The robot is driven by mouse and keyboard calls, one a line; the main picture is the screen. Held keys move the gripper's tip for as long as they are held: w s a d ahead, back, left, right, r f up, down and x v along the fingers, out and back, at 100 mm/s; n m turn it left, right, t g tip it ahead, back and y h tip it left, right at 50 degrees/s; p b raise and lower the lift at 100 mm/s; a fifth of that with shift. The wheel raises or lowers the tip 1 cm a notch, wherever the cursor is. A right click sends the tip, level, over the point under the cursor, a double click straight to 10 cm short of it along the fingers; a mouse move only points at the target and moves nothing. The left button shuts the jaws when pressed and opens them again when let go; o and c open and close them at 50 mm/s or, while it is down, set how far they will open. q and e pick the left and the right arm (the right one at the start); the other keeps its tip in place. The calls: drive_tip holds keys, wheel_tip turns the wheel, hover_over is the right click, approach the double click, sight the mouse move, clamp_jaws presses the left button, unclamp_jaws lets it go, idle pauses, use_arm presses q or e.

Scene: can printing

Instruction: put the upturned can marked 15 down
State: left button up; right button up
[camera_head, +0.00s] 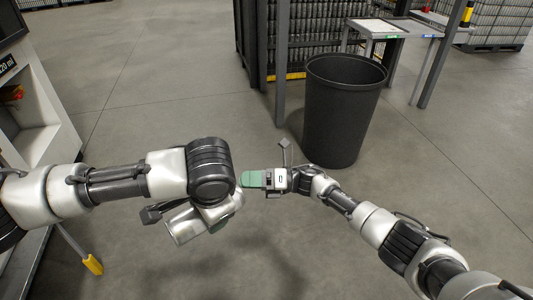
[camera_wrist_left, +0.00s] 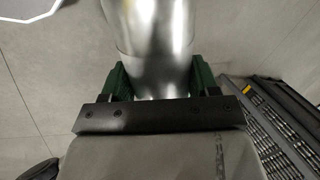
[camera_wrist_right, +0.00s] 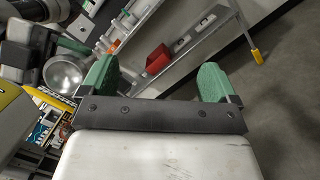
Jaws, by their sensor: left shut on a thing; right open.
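A plain silver can (camera_head: 183,226) is tilted in the grip of my left gripper in the head view, over open floor. In the left wrist view the can (camera_wrist_left: 150,40) sits between the green fingers of my left gripper (camera_wrist_left: 157,78), which is shut on it. A round, shiny, dished metal end, likely this can's (camera_wrist_right: 63,73), shows at the left of the right wrist view. No mark 15 can be read. My right gripper (camera_head: 252,180) is to the right of the can, apart from it. Its green fingers are open and empty in the right wrist view (camera_wrist_right: 157,80).
A tall black bin (camera_head: 343,120) stands on the floor beyond my right gripper. Behind it are a metal table (camera_head: 388,28) and a rack of cans (camera_head: 345,50). A white unit (camera_head: 40,125) stands at the left. A red box (camera_wrist_right: 158,59) is on a shelf in the right wrist view.

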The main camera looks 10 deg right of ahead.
wheel_tip(320, 180, up, 8)
drive_tip(key=s+n+g+h, duration=0.2)
drive_tip(key=n+g+h, duration=0.1)
drive_tip(key=n+g, duration=0.55)
drive_tip(key=n+g+h, duration=0.1)
drive_tip(key=n+h, duration=0.4)
drive_tip(key=n, duration=0.3)
approach(238, 188)
drive_tip(key=f, duration=0.2)
drive_tip(key=shift+g, duration=0.25)
drive_tip(key=x, duration=0.7)
drive_tip(key=w+x, duration=0.1)
drive_tip(key=x, duration=0.3)
drive_tip(key=shift+s+a, duration=0.25)
drive_tip(key=shift+a, duration=0.4)
drive_tip(key=c, duration=1)
use_arm(q)
drive_tip(key=o, duration=1)
drive_tip(key=shift+c, duration=0.2)
use_arm(e)
drive_tip(key=shift+r, duration=0.1)
drive_tip(key=shift+c, duration=0.7)
use_arm(q)
drive_tip(key=shift+r, duration=0.1)
